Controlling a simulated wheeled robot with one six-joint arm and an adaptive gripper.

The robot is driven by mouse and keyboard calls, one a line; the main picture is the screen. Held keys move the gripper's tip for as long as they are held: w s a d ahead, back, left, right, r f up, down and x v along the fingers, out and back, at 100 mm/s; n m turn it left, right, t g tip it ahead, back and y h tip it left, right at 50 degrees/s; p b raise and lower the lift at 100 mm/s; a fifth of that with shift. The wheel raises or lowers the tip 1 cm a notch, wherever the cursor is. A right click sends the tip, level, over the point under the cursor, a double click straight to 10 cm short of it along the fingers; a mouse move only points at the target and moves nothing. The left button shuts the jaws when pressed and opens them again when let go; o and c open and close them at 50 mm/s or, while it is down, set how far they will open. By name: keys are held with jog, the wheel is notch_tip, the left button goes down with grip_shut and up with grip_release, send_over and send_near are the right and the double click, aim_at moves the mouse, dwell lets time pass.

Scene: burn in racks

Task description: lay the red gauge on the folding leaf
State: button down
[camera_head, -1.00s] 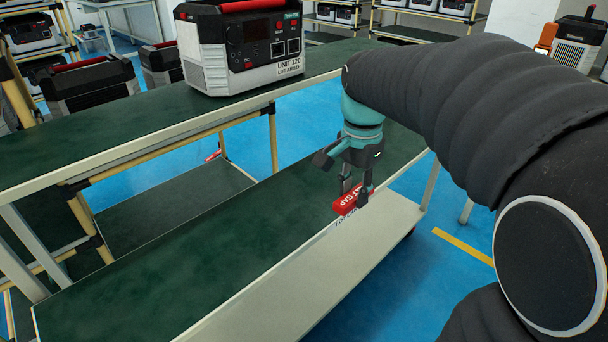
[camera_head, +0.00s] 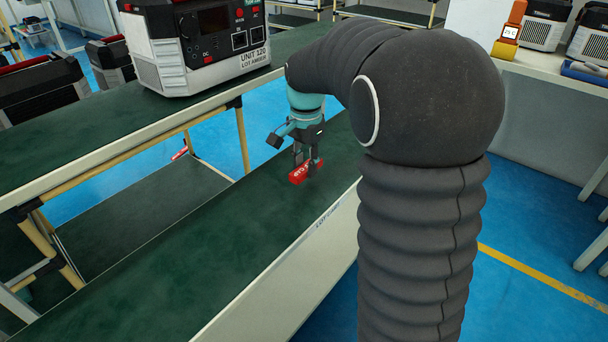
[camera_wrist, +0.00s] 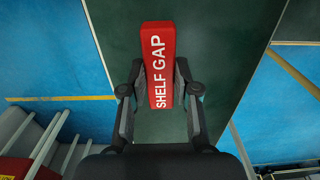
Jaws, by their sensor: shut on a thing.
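The red gauge (camera_head: 299,173), a block lettered SHELF GAP, is between the fingers of my gripper (camera_head: 307,160). In the wrist view the gauge (camera_wrist: 158,65) points away from my gripper (camera_wrist: 160,100), with its lettered face showing and the fingers shut on its sides. It is over the long green surface (camera_head: 210,240); I cannot tell whether it touches. A pale panel (camera_head: 290,275) runs along the front edge of that surface. I cannot tell for sure which of these is the folding leaf.
A unit marked UNIT 120 (camera_head: 200,45) stands on the higher green shelf (camera_head: 90,125) at the left. A small red tag (camera_head: 180,153) hangs near the lower shelf behind. A white bench (camera_head: 560,75) with boxes stands at the right. Blue floor is open at the lower right.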

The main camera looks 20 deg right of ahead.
aim_at(305, 186)
jog(key=shift+w+f, duration=0.3)
jog(key=shift+w, duration=0.05)
jog(key=shift+f, duration=1.9)
jog(key=shift+f, duration=0.1)
jog(key=c, duration=0.9)
grip_release()
jog(key=shift+o, duration=0.2)
